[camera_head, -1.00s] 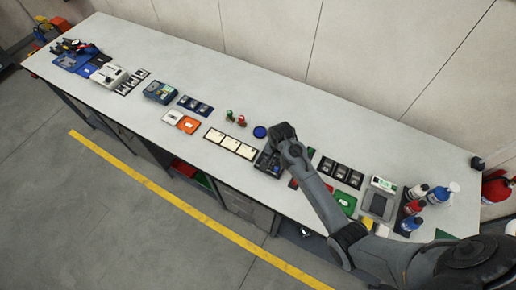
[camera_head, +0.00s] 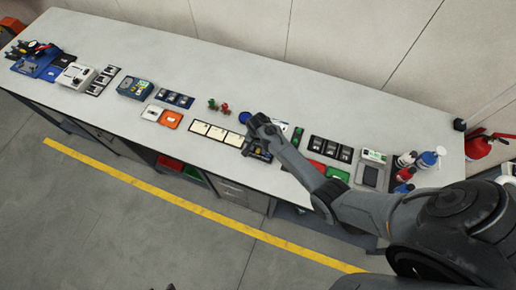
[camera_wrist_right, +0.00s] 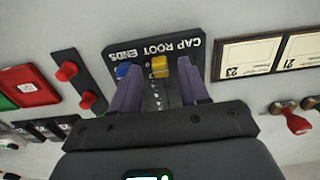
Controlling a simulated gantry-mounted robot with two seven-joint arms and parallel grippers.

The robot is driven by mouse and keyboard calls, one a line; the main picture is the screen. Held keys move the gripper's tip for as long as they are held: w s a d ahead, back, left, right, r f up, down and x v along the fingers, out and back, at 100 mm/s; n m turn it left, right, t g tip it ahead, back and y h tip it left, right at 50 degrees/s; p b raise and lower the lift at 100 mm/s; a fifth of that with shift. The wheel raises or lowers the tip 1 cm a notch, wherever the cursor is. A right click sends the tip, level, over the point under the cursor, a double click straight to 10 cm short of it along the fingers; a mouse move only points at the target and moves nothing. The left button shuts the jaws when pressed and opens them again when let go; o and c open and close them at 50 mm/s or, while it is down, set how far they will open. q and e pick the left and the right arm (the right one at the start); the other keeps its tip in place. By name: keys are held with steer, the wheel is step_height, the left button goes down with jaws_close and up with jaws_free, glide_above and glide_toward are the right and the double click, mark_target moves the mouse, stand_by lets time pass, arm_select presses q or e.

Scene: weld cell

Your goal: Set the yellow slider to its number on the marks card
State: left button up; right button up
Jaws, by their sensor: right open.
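The yellow slider (camera_wrist_right: 160,66) sits on a dark panel (camera_wrist_right: 150,47) lettered CAP ROOT ENDS, upside down in the right wrist view. A blue slider (camera_wrist_right: 124,70) is beside it, to the left. My right gripper (camera_wrist_right: 157,64) is open, its fingers on either side of the yellow slider; contact cannot be told. In the head view my right gripper (camera_head: 259,128) is over the panel (camera_head: 257,153) and hides much of it. Cream cards (camera_head: 216,132) lie left of the panel; in the wrist view one card (camera_wrist_right: 247,56) appears to read 23. My left gripper is out of view.
Red knobs (camera_wrist_right: 67,71) on a dark strip and a red block (camera_wrist_right: 35,87) are left of the panel in the wrist view. A red-handled stamp (camera_wrist_right: 298,123) is at right. Bottles (camera_head: 428,158) stand at the bench's right end.

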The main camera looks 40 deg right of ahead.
steer(key=shift+f, duration=0.55)
steer(key=shift+c, duration=0.4)
jaws_close()
steer(key=shift+d, duration=0.15)
